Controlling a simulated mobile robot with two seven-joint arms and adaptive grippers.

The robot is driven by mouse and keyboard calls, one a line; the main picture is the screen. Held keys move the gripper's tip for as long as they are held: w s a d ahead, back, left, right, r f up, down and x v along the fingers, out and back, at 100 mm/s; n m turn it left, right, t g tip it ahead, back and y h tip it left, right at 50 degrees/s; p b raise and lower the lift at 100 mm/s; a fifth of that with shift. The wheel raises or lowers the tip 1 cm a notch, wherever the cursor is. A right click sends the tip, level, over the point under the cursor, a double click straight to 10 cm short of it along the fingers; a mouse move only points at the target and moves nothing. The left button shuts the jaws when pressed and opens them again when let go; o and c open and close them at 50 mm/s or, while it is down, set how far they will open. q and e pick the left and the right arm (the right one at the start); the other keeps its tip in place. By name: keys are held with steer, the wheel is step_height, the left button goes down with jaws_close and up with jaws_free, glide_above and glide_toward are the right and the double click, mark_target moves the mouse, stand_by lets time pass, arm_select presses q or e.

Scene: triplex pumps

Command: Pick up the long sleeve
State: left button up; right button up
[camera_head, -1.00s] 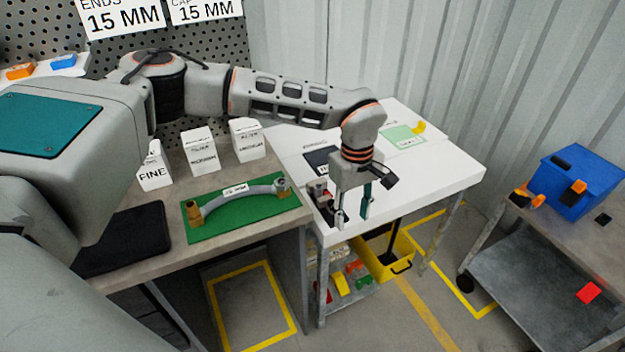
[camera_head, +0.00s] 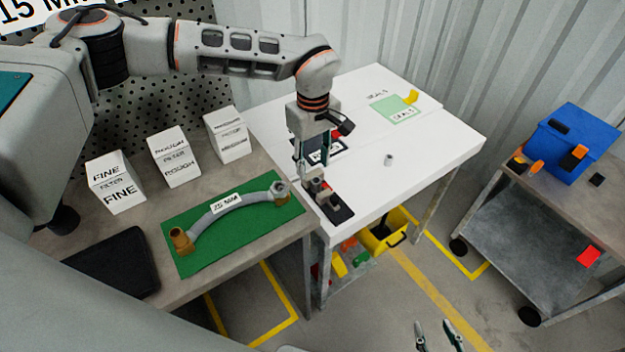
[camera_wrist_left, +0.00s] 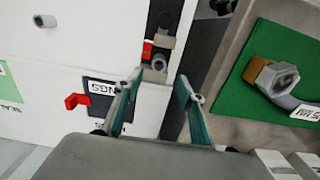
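A small grey hollow cylinder (camera_head: 388,159) stands alone on the white table; it also shows in the left wrist view (camera_wrist_left: 45,21). Several short grey, dark and red parts stand on a black mat (camera_head: 341,213) at the table's near left corner. One is a grey tube (camera_wrist_left: 158,62). I cannot tell for certain which is the long sleeve. My left gripper (camera_head: 312,162) is open, pointing down behind these parts; in the left wrist view its fingers (camera_wrist_left: 160,88) are apart with nothing clearly between them. My right gripper (camera_head: 438,336) is open and empty at the bottom edge.
A grey hose with brass ends (camera_head: 228,203) lies on a green mat at left. White filter boxes (camera_head: 173,155) stand behind it. A dark rings mat (camera_head: 330,148) and green seals mat (camera_head: 391,109) lie on the white table. A blue box (camera_head: 572,145) is on the right cart.

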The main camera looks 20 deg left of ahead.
mark_target(316, 180)
arm_select(q)
steer(key=f, duration=0.4)
steer(key=d+f, duration=0.1)
steer(key=f, duration=0.1)
steer(key=shift+s+f, duration=0.1)
steer(key=shift+f, duration=0.3)
steer(key=shift+c, duration=0.4)
jaws_close()
